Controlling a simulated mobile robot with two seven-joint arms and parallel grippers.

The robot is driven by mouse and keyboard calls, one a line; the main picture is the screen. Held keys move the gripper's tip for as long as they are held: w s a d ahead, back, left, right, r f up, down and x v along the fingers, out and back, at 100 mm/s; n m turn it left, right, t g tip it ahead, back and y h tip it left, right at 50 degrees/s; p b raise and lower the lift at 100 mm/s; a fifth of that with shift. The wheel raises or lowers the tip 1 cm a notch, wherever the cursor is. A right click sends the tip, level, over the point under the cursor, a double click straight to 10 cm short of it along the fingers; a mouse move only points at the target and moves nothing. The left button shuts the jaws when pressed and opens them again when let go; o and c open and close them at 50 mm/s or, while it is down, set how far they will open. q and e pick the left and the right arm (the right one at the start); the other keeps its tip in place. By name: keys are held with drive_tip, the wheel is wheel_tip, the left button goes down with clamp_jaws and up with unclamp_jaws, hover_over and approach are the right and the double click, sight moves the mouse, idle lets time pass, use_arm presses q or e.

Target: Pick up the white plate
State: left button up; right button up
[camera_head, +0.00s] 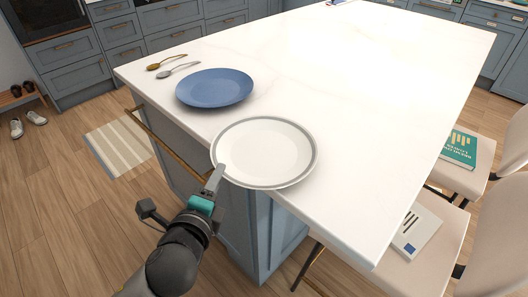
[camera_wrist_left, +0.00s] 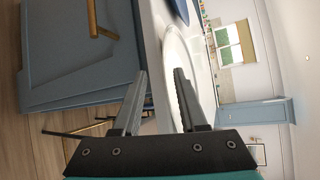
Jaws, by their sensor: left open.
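The white plate (camera_head: 265,153) with a grey rim band lies flat at the near left corner of the white island top, its near edge reaching past the counter edge. In the left wrist view the plate (camera_wrist_left: 174,48) shows at a steep slant beyond and between the fingers. My left gripper (camera_head: 217,176) is at the plate's near left rim. In the left wrist view its two fingers (camera_wrist_left: 160,74) are apart with nothing clamped between them. I cannot tell whether a finger touches the rim. My right gripper is out of view.
A blue plate (camera_head: 214,87) lies just behind the white one. A gold spoon (camera_head: 166,63) and a silver spoon (camera_head: 177,70) lie beyond it. The island top (camera_head: 350,80) is clear to the right. A brass rail (camera_head: 165,143) runs along the island's left side.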

use_arm(q)
drive_tip(key=x, duration=0.2)
drive_tip(key=b+x, duration=0.1)
drive_tip(key=x, duration=0.1)
drive_tip(key=shift+w+d+r, duration=0.1)
drive_tip(key=shift+w+d, duration=0.1)
drive_tip(key=shift+w, duration=0.55)
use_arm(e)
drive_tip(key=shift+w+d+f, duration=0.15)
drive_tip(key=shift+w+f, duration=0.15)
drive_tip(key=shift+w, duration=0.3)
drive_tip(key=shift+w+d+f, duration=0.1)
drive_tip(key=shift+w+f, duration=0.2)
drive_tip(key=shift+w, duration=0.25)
use_arm(q)
drive_tip(key=c, duration=0.6)
clamp_jaws()
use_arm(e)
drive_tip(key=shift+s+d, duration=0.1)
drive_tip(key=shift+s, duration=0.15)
